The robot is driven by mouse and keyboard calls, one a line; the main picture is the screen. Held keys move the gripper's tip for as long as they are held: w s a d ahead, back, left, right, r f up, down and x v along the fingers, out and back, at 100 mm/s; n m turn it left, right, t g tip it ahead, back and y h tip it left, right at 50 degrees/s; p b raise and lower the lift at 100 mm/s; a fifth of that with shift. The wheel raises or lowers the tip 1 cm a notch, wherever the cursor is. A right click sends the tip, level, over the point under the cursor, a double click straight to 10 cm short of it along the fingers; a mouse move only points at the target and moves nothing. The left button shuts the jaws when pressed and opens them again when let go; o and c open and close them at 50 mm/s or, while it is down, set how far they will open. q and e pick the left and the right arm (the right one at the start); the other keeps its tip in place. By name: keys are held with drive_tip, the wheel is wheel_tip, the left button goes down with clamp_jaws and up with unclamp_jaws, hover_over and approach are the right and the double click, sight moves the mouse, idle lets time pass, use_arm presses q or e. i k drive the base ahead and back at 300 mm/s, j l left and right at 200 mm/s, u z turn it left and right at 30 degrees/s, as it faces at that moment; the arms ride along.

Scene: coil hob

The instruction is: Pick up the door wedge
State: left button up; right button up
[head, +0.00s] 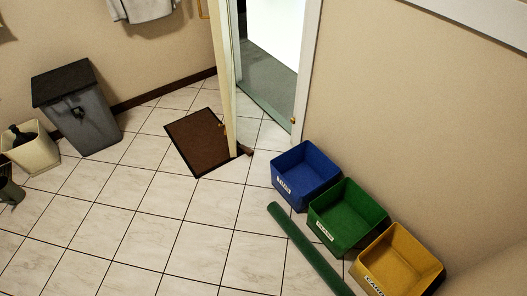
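A small dark brown door wedge (245,150) lies on the tiled floor at the foot of the open door (226,80), on its right side near the doorway. It is small in the head view, and I cannot tell whether it touches the door. Neither of my grippers shows in this view.
A brown mat (195,142) lies left of the door. Blue (304,176), green (346,216) and yellow (398,262) bins line the right wall, with a green roll (305,246) beside them. A grey bin (88,122) stands left. The middle floor is clear.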

sight(249, 153)
drive_tip(key=i+j+z, duration=0.2)
drive_tip(key=z, duration=0.25)
drive_tip(key=i+j+z, duration=0.1)
drive_tip(key=j+z, duration=0.35)
